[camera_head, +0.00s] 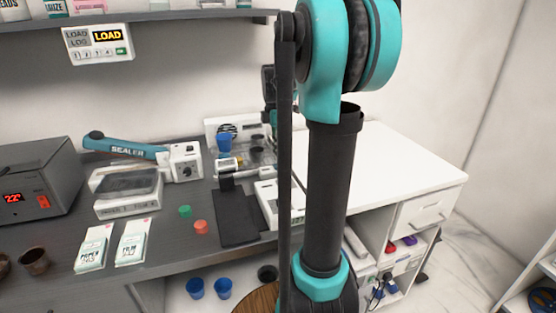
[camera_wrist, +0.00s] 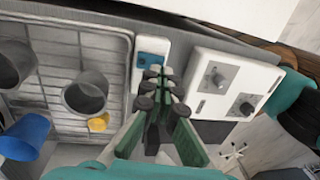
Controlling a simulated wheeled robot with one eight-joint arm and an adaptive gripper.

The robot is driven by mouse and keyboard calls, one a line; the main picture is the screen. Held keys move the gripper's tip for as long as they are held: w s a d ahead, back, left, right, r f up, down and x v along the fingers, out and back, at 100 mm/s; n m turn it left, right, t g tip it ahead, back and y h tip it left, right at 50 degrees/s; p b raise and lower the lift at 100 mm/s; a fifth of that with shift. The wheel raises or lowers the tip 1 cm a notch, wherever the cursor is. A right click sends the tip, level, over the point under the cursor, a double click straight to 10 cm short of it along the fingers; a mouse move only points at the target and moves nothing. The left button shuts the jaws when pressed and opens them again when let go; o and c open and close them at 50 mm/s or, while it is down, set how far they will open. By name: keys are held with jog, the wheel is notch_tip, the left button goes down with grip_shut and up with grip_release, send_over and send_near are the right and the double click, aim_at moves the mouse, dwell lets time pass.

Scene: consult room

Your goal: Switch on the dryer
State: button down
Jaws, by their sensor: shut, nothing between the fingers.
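No readable label names the dryer. A wire rack unit with cups (camera_wrist: 118,35) fills the left of the wrist view. A white strip with a blue switch-like part (camera_wrist: 152,58) runs along its right side. In the head view, a white panel with a round grille (camera_head: 208,128) stands at the back of the bench by the cups. My gripper (camera_wrist: 158,75) is shut and empty; its fingertips overlap the strip just below the blue part, and whether they touch cannot be told. In the head view my arm hides much of this area.
A white box with two knobs (camera_wrist: 236,75) stands right of the strip. In the head view, a grey box with a red display (camera_head: 52,165) and a blue-handled sealer (camera_head: 185,160) are left. The white counter (camera_head: 400,165) at right is bare.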

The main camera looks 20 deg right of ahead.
aim_at(278, 167)
jog(key=shift+s+f, duration=0.15)
jog(key=shift+f, duration=1.1)
jog(key=shift+s+f+t, duration=0.1)
jog(key=shift+f+t, duration=0.2)
jog(key=shift+t, duration=0.1)
jog(key=shift+w+r, duration=0.2)
jog(key=shift+w, duration=0.55)
jog(key=shift+r, duration=0.3)
notch_tip(278, 167, up, 13)
jog(key=s, duration=0.1)
jog(key=shift+s+r, duration=0.2)
jog(key=shift+s, duration=0.15)
